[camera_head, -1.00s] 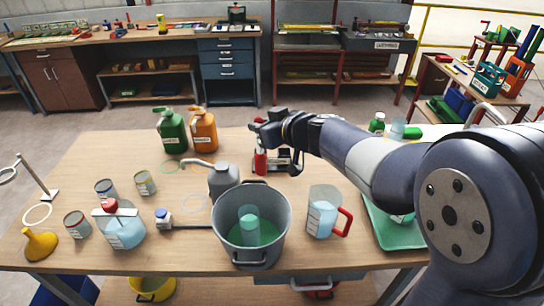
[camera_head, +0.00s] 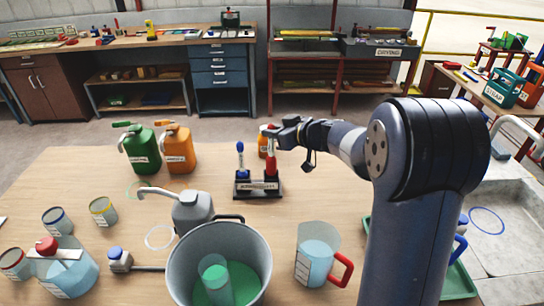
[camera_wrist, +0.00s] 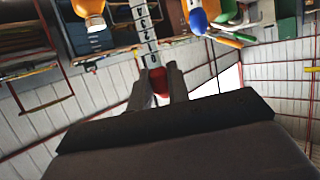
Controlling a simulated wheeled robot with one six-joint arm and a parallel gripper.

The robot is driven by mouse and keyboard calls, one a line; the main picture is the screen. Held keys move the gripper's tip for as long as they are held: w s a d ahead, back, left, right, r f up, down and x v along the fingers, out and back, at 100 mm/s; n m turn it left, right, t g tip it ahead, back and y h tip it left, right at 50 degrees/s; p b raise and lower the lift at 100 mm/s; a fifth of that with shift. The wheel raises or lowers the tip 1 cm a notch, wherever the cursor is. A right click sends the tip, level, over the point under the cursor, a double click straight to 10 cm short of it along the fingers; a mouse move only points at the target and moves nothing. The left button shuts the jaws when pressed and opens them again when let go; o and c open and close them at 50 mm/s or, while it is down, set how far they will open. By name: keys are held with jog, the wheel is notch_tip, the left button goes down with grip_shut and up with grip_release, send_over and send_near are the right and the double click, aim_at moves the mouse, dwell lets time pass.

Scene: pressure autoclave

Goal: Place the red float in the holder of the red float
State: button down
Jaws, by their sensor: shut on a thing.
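The red float (camera_head: 271,162) hangs roughly upright from my gripper (camera_head: 270,133), which is shut on its upper end. The black holder (camera_head: 258,188) with a white label stands on the wooden table below. The float's lower end is at the holder's right part; I cannot tell whether it is seated or just above. A blue float (camera_head: 240,160) stands upright at the holder's left part. In the wrist view my gripper's fingers (camera_wrist: 159,85) close on the red float's red end (camera_wrist: 159,80), with its marked stem (camera_wrist: 144,25) beyond. The blue float's tip shows there (camera_wrist: 197,20).
A grey jug (camera_head: 192,210), bucket (camera_head: 218,255) and red-handled pitcher (camera_head: 316,255) stand in front.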

aim_at(273, 146)
jog(key=shift+f+b, duration=0.6)
jog(key=shift+f, duration=2.2)
jog(key=c, duration=1.3)
grip_release()
jog(key=shift+c, duration=0.2)
jog(key=shift+s+d+r, duration=0.1)
jog(key=shift+r, duration=0.1)
jog(key=v, duration=1.1)
jog(key=shift+s+d, duration=0.25)
jog(key=shift+r, duration=0.1)
